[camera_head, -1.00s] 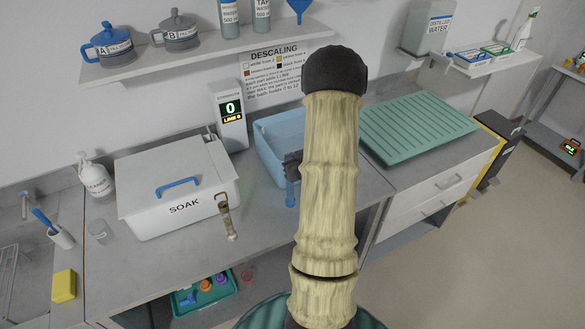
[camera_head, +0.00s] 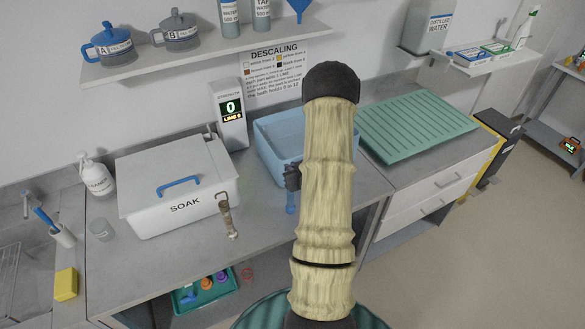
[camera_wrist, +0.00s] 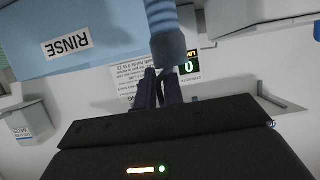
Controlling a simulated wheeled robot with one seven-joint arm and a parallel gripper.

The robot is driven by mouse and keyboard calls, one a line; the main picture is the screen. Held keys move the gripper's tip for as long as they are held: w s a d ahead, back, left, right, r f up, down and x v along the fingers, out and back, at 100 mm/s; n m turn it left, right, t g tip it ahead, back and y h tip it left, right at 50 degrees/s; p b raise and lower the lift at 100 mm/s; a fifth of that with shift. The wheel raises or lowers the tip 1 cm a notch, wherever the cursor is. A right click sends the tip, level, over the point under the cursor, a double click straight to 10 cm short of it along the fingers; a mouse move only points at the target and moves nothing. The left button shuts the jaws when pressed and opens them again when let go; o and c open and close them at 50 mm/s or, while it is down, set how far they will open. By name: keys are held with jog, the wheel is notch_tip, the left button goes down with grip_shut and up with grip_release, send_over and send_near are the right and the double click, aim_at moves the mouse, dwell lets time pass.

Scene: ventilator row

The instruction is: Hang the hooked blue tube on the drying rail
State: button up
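My gripper (camera_head: 292,177) is mostly hidden behind my pale arm, over the front edge of the light blue basin. A short blue tube end (camera_head: 291,203) points down below it. In the wrist view the two dark fingers (camera_wrist: 158,88) are close together, at the dark blue cuff of the striped blue tube (camera_wrist: 162,14). They look shut on it, though the contact is partly hidden. The tube's far end runs out of the frame and I see no hook. I cannot make out a drying rail in either view.
The light blue basin (camera_head: 268,153) stands beside the strength display (camera_head: 231,114), which reads 0. A white SOAK tub (camera_head: 150,222) with a closed lid stands left; a brownish tube (camera_head: 227,216) hangs at its front. A green ribbed drainboard (camera_head: 418,125) lies bare on the right.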

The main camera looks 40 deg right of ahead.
jog(key=shift+o, duration=1.4)
jog(key=shift+w, duration=0.1)
jog(key=v, duration=1)
jog(key=shift+r, duration=0.2)
jog(key=p, duration=0.2)
jog(key=s+p, duration=0.1)
jog(key=p, duration=0.1)
jog(key=shift+r+p, duration=0.25)
jog(key=shift+p, duration=0.05)
